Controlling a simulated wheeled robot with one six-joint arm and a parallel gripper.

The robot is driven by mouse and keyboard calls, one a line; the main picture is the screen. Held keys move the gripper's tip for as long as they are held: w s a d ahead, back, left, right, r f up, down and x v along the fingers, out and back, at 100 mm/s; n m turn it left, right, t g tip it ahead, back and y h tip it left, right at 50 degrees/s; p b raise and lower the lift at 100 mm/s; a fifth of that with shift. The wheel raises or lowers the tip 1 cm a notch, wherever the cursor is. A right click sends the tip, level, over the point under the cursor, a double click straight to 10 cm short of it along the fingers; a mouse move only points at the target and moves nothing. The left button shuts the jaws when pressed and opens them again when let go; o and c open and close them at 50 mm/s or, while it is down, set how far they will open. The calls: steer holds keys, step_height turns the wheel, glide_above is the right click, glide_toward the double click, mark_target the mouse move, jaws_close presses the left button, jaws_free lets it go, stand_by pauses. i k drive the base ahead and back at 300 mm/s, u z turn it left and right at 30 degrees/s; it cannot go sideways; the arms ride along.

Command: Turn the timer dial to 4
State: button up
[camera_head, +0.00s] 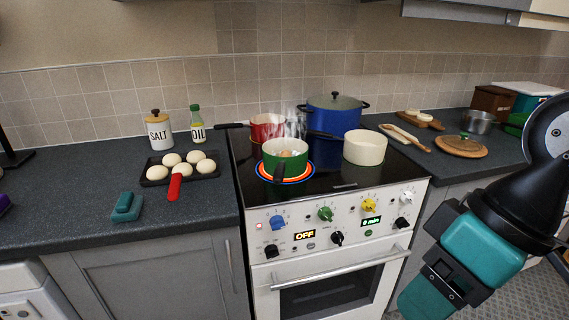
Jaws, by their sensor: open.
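The white cooker (328,262) stands in the middle with its knobs on the sloped front panel. A green display (371,222) reads "0 min". My gripper (430,262) is at the lower right, in front of the cooker's right side. It is open and appears empty, apart from the knobs. Its fingertips are hard to make out.
Other knobs are blue (277,223), green (325,214) and black (337,238). An orange display (304,236) reads "OFF". A steaming green pot (285,165) stands on a glowing ring. The oven handle (335,267) sticks out below the panel. The panel front looks clear.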

mark_target(401, 223)
steer(key=z, duration=0.95)
steer(key=k, duration=0.65)
steer(key=z, duration=0.8)
steer(key=i, duration=0.6)
steer(key=u, duration=0.5)
steer(key=i, duration=0.6)
steer(key=u, duration=0.65)
